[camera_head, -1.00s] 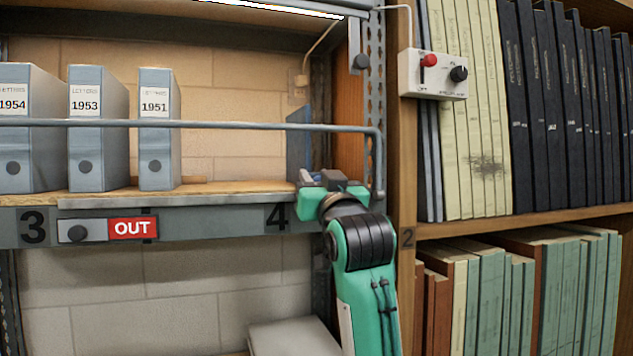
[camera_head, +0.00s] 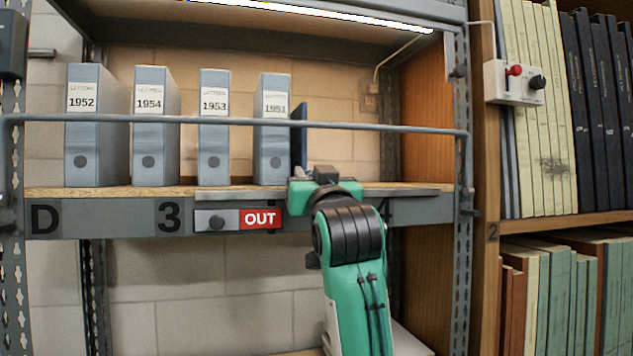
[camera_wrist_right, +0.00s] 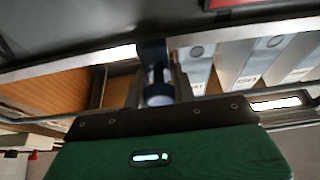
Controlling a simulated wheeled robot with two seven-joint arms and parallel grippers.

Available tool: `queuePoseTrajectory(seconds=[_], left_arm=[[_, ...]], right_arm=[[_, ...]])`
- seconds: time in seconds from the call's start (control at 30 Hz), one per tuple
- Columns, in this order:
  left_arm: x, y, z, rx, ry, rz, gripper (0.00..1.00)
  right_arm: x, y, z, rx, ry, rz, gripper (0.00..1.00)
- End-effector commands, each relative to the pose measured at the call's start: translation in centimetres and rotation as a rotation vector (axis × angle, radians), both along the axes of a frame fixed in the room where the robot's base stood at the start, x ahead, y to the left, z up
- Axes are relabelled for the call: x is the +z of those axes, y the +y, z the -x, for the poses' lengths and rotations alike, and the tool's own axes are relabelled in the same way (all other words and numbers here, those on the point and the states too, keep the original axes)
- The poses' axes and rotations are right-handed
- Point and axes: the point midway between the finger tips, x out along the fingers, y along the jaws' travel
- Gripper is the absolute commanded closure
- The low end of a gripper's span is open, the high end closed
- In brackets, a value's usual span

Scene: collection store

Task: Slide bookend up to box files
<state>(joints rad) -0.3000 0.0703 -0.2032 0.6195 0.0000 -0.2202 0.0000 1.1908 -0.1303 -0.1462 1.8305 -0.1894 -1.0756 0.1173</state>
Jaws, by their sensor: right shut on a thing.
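The bookend (camera_head: 299,140) is a thin dark blue upright plate on the shelf, just right of the grey-blue box file labelled 1951 (camera_head: 273,140). In the head view no clear gap shows between them; whether they touch I cannot tell. Box files 1953 (camera_head: 214,140), 1954 (camera_head: 155,140) and 1952 (camera_head: 90,140) stand upright to the left, with gaps between them. My right gripper (camera_head: 322,180) is at the shelf's front edge, shut on the bookend; its fingers are largely hidden in the head view. The wrist view shows a dark part (camera_wrist_right: 155,60) between the fingers. My left gripper is not in view.
A grey rail (camera_head: 400,127) runs across the shelf front above my gripper. The shelf board (camera_head: 400,187) is bare to the right. An OUT slider sign (camera_head: 260,218) is on the shelf edge. A control box (camera_head: 515,83) hangs on the right bookcase.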

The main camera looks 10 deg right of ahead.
Motion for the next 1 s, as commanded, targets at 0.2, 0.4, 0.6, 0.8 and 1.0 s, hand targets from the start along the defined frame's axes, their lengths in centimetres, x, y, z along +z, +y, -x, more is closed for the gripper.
queuePoseTrajectory(seconds=[0.2, 0.4, 0.6, 0.8, 1.0], left_arm=[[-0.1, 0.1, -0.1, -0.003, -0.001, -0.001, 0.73], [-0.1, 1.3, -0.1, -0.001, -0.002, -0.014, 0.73], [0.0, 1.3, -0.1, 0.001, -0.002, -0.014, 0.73], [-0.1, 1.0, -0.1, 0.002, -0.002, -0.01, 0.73], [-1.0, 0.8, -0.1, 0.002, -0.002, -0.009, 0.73]], right_arm=[[0.0, 0.6, 0.0, 0.004, 0.0, 0.0, 1.0], [0.0, 0.5, 0.0, 0.003, 0.0, 0.0, 1.0], [0.0, 0.5, 0.0, 0.003, 0.0, 0.0, 0.52], [0.0, 0.5, 0.0, 0.003, 0.0, 0.0, 0.52], [-0.7, 0.4, 1.1, 0.004, -0.003, -0.001, 0.52]])
